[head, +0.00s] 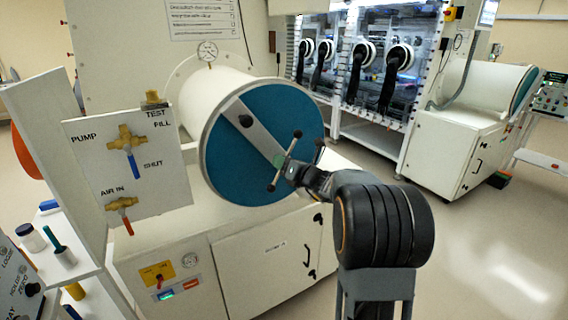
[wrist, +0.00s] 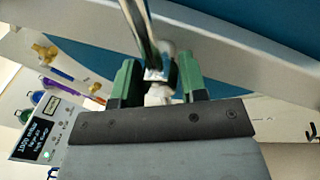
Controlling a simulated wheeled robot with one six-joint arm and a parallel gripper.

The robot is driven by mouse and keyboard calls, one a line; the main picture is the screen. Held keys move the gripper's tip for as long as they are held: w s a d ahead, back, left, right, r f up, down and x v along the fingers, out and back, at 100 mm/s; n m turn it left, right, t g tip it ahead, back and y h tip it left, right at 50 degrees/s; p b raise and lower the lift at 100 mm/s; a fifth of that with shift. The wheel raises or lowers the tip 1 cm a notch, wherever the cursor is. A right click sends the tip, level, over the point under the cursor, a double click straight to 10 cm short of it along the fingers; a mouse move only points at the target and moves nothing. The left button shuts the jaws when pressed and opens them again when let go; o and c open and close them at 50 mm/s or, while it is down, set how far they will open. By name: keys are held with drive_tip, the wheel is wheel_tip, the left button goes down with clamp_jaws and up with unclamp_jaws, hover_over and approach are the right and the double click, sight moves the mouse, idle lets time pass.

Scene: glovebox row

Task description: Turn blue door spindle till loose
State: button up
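The blue door (head: 228,165) is a round disc on the end of the white cylinder, crossed by a grey strap. Its spindle (head: 284,160) has a thin metal cross bar with dark ball ends, standing tilted in front of the strap's lower right part. My gripper (head: 291,171) is at the spindle. In the wrist view the gripper's two green fingers (wrist: 158,78) stand apart, with the spindle's metal bar (wrist: 139,25) and a pale metal piece between them. I cannot tell whether the fingers press on it. The blue door (wrist: 90,22) also fills the background there.
A valve panel (head: 128,168) with brass valves stands left of the door. A white cabinet (head: 235,265) is below it. A glovebox with black gloves (head: 350,80) is behind to the right. The floor (head: 480,250) at the right is clear.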

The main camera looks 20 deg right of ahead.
drive_tip(key=shift+c, duration=0.4)
clamp_jaws()
